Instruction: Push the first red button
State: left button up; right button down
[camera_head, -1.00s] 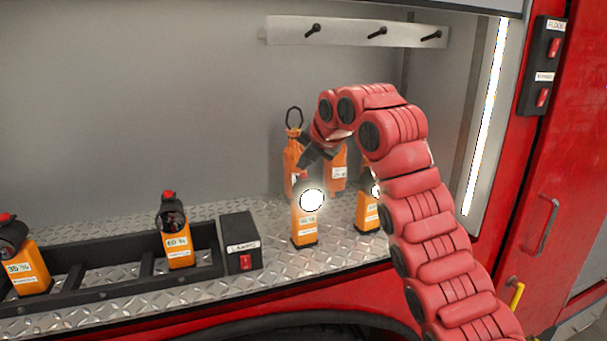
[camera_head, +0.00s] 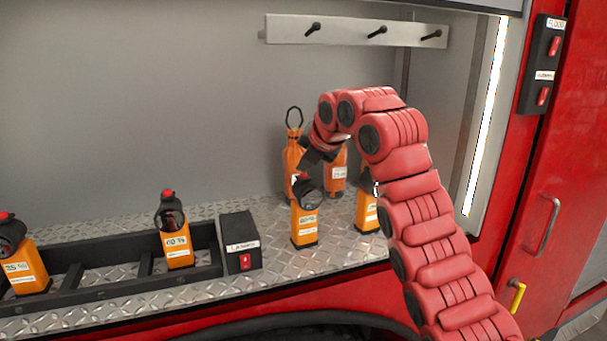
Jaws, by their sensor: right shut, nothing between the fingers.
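My right gripper (camera_head: 303,178) is shut. Its tips are at the top of an orange lamp (camera_head: 305,224) with a dark round lens, standing on the metal shelf; whether they touch it is hard to tell. Red buttons show on top of the lamp in the black rack (camera_head: 168,194) and the lamp at the far left (camera_head: 6,217). A red switch (camera_head: 245,261) is on the small black box. Two red rocker switches, upper (camera_head: 555,46) and lower (camera_head: 543,97), are on the right wall panel. My left gripper is out of view.
Another orange lamp (camera_head: 366,212) stands to the right, partly behind my arm. Orange bottle-like items, one with a ring (camera_head: 293,158), stand behind. A rail with black pegs (camera_head: 350,32) is above. The diamond-plate shelf (camera_head: 275,230) has bare room around the front lamp.

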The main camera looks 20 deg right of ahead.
aim_at(305, 183)
jog(key=shift+r, duration=0.4)
jog(key=shift+r+p, duration=0.1)
jog(key=shift+p, duration=0.25)
notch_tip(305, 183, up, 6)
jog(key=p, duration=0.5)
